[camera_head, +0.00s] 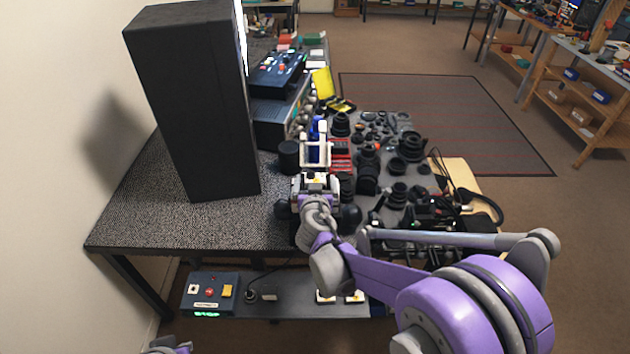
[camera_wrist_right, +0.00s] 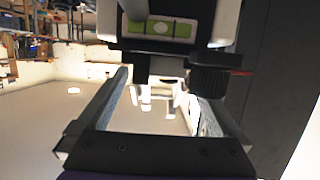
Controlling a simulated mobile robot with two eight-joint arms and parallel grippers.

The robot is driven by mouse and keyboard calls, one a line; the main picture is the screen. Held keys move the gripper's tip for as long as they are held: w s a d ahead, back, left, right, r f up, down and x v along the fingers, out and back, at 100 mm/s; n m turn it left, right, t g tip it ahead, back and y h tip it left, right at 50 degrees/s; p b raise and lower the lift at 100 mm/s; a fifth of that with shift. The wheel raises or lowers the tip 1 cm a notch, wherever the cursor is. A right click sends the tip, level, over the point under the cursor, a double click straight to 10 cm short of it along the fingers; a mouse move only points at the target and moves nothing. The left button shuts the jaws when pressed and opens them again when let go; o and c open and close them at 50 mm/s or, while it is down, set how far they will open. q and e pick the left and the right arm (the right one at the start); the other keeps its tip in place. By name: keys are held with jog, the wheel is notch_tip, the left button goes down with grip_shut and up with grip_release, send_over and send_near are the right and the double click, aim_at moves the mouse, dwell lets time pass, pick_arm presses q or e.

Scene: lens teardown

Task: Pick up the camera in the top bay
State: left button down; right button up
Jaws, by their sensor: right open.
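My right gripper (camera_head: 316,150) is open, with its pale fingers pointing away from me over the workbench. I see nothing held in it. It is to the right of a tall black cabinet (camera_head: 190,105), whose plain side faces me; its bays are hidden, and I cannot make out the camera in the head view. In the right wrist view, a dark device with a green strip (camera_wrist_right: 160,28) and a black ribbed knob (camera_wrist_right: 222,76) fills the top; I cannot tell whether it is the camera. My left gripper is not clearly visible; only a purple arm part shows at the bottom left.
Several black lenses and rings crowd the grey bench surface (camera_head: 377,205), beyond and right of my right gripper. The speckled table (camera_head: 150,215) is bare left of the cabinet. A button box (camera_head: 208,292) sits on the lower shelf.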

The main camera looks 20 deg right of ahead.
jog(key=c, duration=1.3)
jog(key=shift+r, duration=0.1)
jog(key=shift+c, duration=0.2)
